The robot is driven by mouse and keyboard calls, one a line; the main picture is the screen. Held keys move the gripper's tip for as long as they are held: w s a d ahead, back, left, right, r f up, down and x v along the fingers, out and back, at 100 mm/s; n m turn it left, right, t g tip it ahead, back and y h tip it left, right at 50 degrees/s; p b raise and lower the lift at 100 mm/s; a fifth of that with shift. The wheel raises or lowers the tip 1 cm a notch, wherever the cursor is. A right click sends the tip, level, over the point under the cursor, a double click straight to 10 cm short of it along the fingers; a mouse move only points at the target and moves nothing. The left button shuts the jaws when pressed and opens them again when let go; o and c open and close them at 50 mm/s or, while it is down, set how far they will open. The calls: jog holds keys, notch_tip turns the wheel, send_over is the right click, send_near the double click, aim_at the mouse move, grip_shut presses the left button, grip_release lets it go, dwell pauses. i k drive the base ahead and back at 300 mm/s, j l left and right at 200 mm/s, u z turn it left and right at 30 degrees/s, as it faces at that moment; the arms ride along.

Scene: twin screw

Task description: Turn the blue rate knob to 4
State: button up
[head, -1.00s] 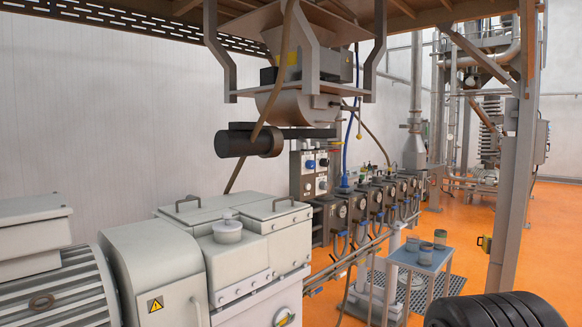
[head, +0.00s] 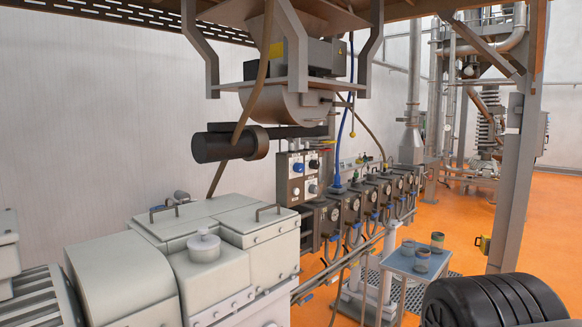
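A grey control box (head: 304,177) with several round knobs stands in the middle of the head view, beyond the white machine housing. A blue knob (head: 297,167) sits at its upper left, and a darker bluish knob (head: 314,164) sits beside it. Pale knobs (head: 296,191) are below. The knobs are too small for me to read any setting or scale, and I cannot tell from labels which is the rate knob. My gripper is not in view.
The white machine housing (head: 215,235) fills the lower left, before the box. A row of gauge boxes (head: 352,203) runs right of it. A small table (head: 405,262) with several cups stands in front at right. A steel post (head: 513,200) rises there. Orange floor (head: 560,225) is open beyond.

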aim_at(297, 167)
jog(key=i+l, duration=0.25)
jog(key=i, duration=0.2)
jog(key=i+l, duration=0.2)
jog(key=i, duration=0.25)
jog(key=i+l+z, duration=0.1)
jog(key=i+l, duration=0.15)
jog(key=i, duration=0.2)
